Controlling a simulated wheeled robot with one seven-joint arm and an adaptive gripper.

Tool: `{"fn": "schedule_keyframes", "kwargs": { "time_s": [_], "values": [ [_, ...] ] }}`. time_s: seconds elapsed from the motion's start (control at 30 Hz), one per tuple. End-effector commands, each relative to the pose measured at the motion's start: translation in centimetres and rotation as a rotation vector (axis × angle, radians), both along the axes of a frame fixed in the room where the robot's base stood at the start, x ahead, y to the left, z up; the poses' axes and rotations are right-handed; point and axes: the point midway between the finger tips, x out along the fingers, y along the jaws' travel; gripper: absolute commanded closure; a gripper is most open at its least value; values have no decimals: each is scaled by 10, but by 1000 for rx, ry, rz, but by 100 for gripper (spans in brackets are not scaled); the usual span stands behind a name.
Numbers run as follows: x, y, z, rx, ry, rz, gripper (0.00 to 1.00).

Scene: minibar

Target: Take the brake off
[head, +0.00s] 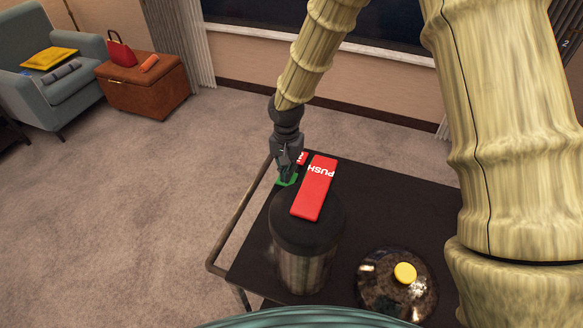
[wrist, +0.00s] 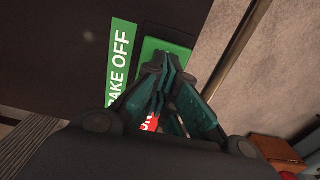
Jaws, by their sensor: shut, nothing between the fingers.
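My gripper (head: 288,175) is shut and empty, pointing down at the far left corner of a dark trolley top (head: 400,200). In the wrist view its fingertips (wrist: 170,62) lie over a green pad (wrist: 150,50) set in a dark frame. A green label (wrist: 121,60) beside the pad reads "...AKE OFF". The green pad also shows in the head view (head: 287,182), partly hidden by the fingers. A small red part with white letters (head: 301,158) is just right of the gripper and partly hidden by the fingers in the wrist view (wrist: 150,124). Contact with the pad is unclear.
A dark-lidded metal canister (head: 305,262) stands close in front of my gripper. A red "PUSH" piece (head: 314,190) lies over its lid. A dark round item with a yellow knob (head: 405,273) is at right. A trolley rail (head: 240,213) runs along the left edge.

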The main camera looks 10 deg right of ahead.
Motion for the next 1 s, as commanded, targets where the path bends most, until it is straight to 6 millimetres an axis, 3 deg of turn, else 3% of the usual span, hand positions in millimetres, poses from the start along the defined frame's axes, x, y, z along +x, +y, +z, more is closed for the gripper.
{"fn": "schedule_keyframes", "kwargs": {
  "time_s": [0.57,1.0],
  "values": [
    [0,0,-6,-1,-1,0,100],
    [0,0,18,-1,-1,1,100]
  ]
}}
